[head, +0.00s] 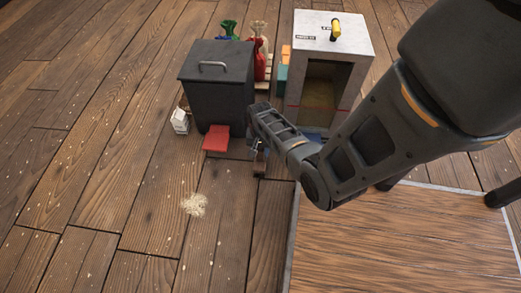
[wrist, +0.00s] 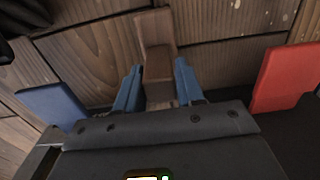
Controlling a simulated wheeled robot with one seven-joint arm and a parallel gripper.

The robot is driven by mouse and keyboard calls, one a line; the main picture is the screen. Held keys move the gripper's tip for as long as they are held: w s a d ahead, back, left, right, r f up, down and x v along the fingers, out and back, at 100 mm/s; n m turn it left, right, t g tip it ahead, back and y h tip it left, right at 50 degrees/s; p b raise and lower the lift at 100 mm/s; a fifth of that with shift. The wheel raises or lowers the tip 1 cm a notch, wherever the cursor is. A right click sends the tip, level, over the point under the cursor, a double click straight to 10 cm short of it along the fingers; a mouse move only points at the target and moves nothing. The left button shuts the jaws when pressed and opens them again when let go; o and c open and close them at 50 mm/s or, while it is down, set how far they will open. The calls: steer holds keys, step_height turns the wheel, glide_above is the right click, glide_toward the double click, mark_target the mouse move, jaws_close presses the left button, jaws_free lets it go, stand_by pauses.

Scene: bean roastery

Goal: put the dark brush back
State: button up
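My gripper (head: 260,155) hangs low over the floor in front of the dark grey bin, left of the grey cabinet. In the wrist view its two blue fingers (wrist: 158,88) stand on either side of a brown brush-like piece (wrist: 158,65), with a lighter end and a darker middle. The piece fills the gap and seems to be held. I take it for the dark brush; its lower part is hidden behind the gripper body. In the head view it is too small to make out clearly.
The dark grey bin (head: 217,75) has a red flat piece (head: 216,138) at its foot; a red piece (wrist: 286,77) also shows in the wrist view. The open-fronted cabinet (head: 334,50) stands right. Pale crumbs (head: 194,204) lie on clear floor.

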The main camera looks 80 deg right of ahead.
steer(key=o, duration=0.4)
steer(key=shift+r, duration=0.1)
step_height(320, 180, up, 12)
steer(key=p, duration=0.7)
steer(key=s+a+r+n+t+h, duration=0.1)
steer(key=a+r+n+t+h, duration=0.2)
steer(key=a, duration=0.8)
steer(key=s+a+r+n+t, duration=0.1)
steer(key=a+r+n+t, duration=0.3)
steer(key=a, duration=0.7)
steer(key=s+a+r+n+t+y, duration=0.1)
steer(key=s+a+r+n+t, duration=0.1)
steer(key=r, duration=0.8)
steer(key=s+a+r+n+t+y, duration=0.1)
steer(key=s+a+r+n+t, duration=0.2)
steer(key=r, duration=0.7)
steer(key=s+a+r+n+t+y, duration=0.1)
steer(key=s+a+r+n+t, duration=0.2)
steer(key=r, duration=0.7)
steer(key=shift+a+r+n, duration=0.15)
steer(key=shift+a+n, duration=0.85)
steer(key=shift+a, duration=0.05)
